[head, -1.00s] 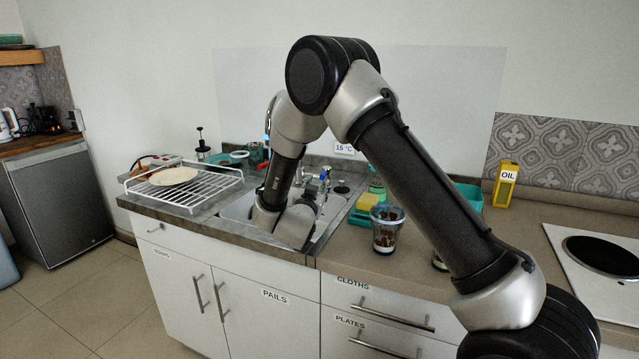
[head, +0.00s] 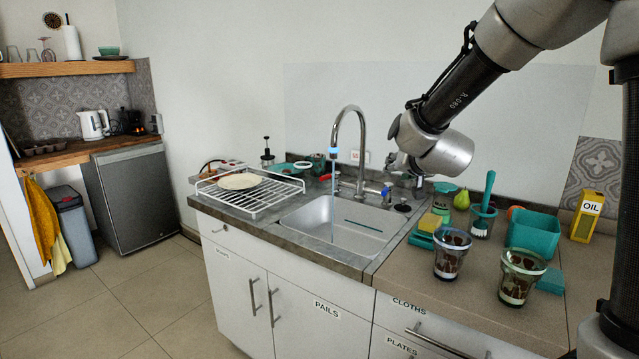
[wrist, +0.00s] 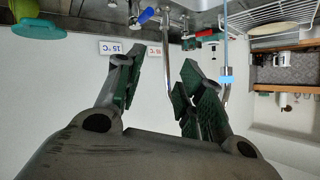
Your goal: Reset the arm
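My arm reaches in from the upper right of the head view, raised above the counter. My gripper (wrist: 160,78) shows in the wrist view with its two dark green-padded fingers spread and nothing between them. In the head view the wrist link hides most of it, right of the faucet (head: 362,150) and above the back of the counter. The wrist view is upside down, with the counter along its top and the faucet behind the fingers.
A blue stream runs from the spout into the sink (head: 318,214). A white rack (head: 262,196) with a flat pale plate (head: 240,181) stands left. Two patterned cups (head: 452,254), a teal bin (head: 534,232) and an oil box (head: 587,216) stand right.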

